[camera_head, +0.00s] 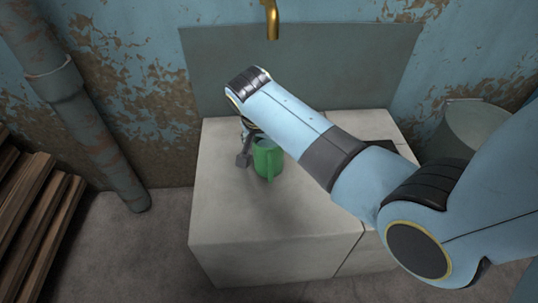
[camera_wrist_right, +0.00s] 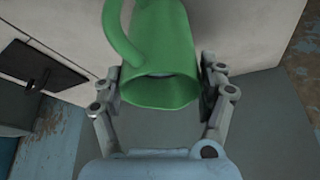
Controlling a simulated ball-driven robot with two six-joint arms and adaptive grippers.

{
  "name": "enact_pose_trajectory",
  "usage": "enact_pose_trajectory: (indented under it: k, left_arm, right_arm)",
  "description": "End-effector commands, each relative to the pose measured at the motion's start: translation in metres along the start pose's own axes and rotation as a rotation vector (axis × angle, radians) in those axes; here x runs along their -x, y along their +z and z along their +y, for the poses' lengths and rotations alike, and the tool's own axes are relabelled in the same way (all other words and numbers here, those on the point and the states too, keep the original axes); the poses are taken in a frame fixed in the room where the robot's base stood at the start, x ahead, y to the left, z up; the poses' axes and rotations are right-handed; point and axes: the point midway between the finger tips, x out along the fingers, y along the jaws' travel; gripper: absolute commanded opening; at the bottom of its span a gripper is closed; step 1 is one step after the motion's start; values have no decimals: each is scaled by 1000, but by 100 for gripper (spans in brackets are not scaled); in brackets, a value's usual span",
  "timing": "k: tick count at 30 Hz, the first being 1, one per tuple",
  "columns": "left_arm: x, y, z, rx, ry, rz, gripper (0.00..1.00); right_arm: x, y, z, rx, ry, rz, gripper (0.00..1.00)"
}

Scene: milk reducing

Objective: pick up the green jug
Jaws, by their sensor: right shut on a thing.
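The green jug (camera_head: 267,160) is upright on or just above the pale block in the head view; I cannot tell whether its base touches. In the right wrist view the jug (camera_wrist_right: 162,58) fills the top middle, with its handle at the left and its open mouth facing my gripper. My right gripper (camera_wrist_right: 162,92) has one finger on each side of the jug and is shut on it. In the head view my right gripper (camera_head: 247,152) is partly hidden by my arm and the jug. My left gripper is not in view.
The pale block (camera_head: 225,225) has bare room to the left and front of the jug. A brass tap (camera_head: 271,18) hangs above, before a grey panel (camera_head: 215,60). A pipe (camera_head: 90,125) and stacked wood (camera_head: 35,200) stand at left. A grey-green container (camera_head: 465,128) is at right.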

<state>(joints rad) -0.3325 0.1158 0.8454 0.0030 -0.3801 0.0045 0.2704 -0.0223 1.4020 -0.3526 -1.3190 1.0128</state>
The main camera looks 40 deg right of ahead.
Motion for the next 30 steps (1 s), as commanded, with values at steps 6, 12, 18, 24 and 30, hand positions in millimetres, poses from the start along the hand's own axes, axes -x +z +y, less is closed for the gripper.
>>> enact_pose_trajectory:
  k: [6, 12, 18, 24, 30]
  left_arm:
    - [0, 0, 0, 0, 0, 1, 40]
    - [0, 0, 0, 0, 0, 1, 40]
    - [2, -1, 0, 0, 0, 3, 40]
    - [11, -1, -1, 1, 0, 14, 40]
    - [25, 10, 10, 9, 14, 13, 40]
  right_arm:
    - [0, 0, 0, 1, 1, -1, 28]
    - [0, 0, 0, 0, 0, 0, 15]
    - [3, -2, 0, 0, -1, 1, 15]
    - [24, -11, -1, -1, -3, 3, 15]
    - [55, -19, 19, -1, 0, 3, 15]
